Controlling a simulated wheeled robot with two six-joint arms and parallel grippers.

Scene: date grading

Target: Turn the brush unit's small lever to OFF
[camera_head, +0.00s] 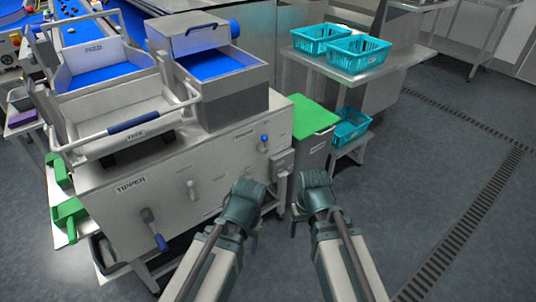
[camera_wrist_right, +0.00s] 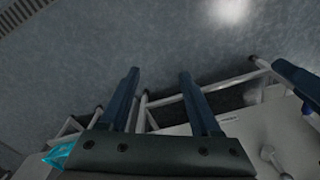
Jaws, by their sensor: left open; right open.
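The machine's pale front panel (camera_head: 120,215) carries several levers; its lettering, apart from "TIPPER", is too small to read. A small lever with a blue knob (camera_head: 264,139) stands up near the panel's right end. A small pale lever (camera_head: 192,189) sits mid-panel. I cannot tell which is the brush unit's lever. My left gripper (camera_head: 243,203) is in front of the panel's right part, apart from the blue knob. My right gripper (camera_head: 316,192) is right of the panel, over the floor. In the right wrist view its fingers (camera_wrist_right: 158,84) are apart and empty.
A larger lever with a blue grip (camera_head: 160,242) hangs at the panel's left. A grey box (camera_head: 282,163) juts from the right end. A green-lidded bin (camera_head: 312,117) and teal baskets (camera_head: 357,53) stand behind my right gripper. The floor (camera_head: 425,190) at right is clear.

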